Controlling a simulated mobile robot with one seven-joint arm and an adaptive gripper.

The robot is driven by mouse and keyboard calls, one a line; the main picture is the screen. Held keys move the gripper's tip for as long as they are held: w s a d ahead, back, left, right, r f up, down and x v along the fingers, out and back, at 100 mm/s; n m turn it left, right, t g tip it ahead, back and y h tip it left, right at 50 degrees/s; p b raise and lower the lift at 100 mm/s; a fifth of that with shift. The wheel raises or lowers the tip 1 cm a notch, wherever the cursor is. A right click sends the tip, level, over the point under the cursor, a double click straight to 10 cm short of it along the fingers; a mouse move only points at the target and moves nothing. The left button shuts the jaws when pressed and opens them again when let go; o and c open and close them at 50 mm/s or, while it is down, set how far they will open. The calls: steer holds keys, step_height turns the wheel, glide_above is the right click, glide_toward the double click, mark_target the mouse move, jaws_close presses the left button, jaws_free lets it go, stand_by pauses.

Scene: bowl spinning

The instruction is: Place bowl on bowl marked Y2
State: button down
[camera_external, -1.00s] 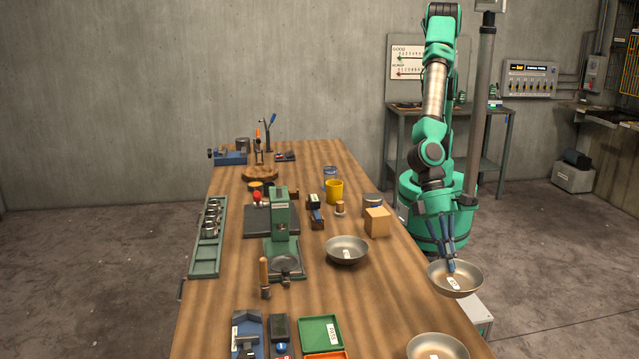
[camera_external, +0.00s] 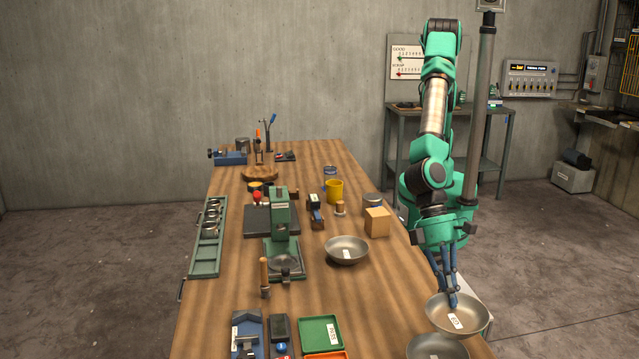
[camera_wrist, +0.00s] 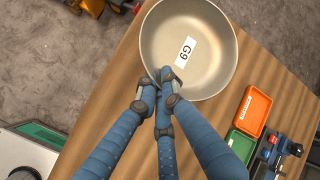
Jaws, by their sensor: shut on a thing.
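My gripper (camera_external: 453,298) is shut on the rim of a grey-beige bowl (camera_external: 480,318). In the wrist view the fingers (camera_wrist: 160,85) pinch the near rim, and the held bowl (camera_wrist: 205,70) has a white label reading G9. A second bowl (camera_external: 438,349) sits at the table's near right edge, partly cut off by the frame and partly covered by the held bowl; I cannot tell if they touch. A third bowl (camera_external: 346,251) stands mid-table with a white label. I cannot read the labels on these two bowls, so I cannot tell which is Y2.
The wooden table (camera_external: 385,290) is bare between the third bowl and the near right bowl. A wooden block (camera_external: 377,222), a yellow cup (camera_external: 335,191) and a green press (camera_external: 280,225) stand farther back. A green tray (camera_external: 319,333) and an orange tray (camera_wrist: 253,110) lie left of the near bowl.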

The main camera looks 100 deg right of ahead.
mark_target(446, 308)
steer(key=shift+w+a+f, duration=0.1)
steer(key=shift+w+a, duration=0.2)
steer(key=shift+a, duration=0.45)
steer(key=shift+w+a+f, duration=0.1)
steer(key=shift+w+a, duration=0.15)
steer(key=shift+a, duration=0.45)
steer(key=shift+f+b, duration=0.7)
steer(key=shift+f, duration=1)
steer(key=shift+f+b, duration=0.5)
steer(key=shift+f, duration=0.1)
steer(key=c, duration=1.9)
jaws_free()
steer(key=shift+r, duration=0.15)
